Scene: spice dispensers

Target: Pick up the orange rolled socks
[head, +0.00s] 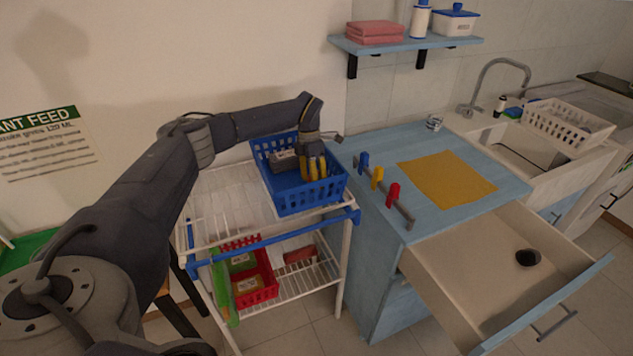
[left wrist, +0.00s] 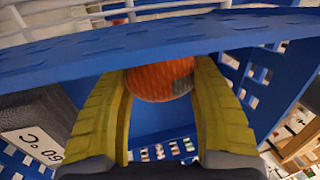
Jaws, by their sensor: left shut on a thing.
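The orange rolled socks (left wrist: 160,82) show between the yellow fingers of my left gripper (left wrist: 164,72) in the left wrist view. The fingers press on them from both sides. In the head view my left gripper (head: 315,168) points down into the blue basket (head: 308,200), and the socks are hidden there behind the fingers. The blue basket's rim (left wrist: 150,45) crosses the left wrist view above the socks. I cannot tell whether the socks touch the basket floor. My right gripper is not in view.
A dark grey item with a white label (left wrist: 32,143) lies in the basket beside my fingers. The basket stands on a white wire cart (head: 225,195). A lower shelf holds a red basket (head: 258,278). A peg rack (head: 385,190) and open drawer (head: 500,270) are at right.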

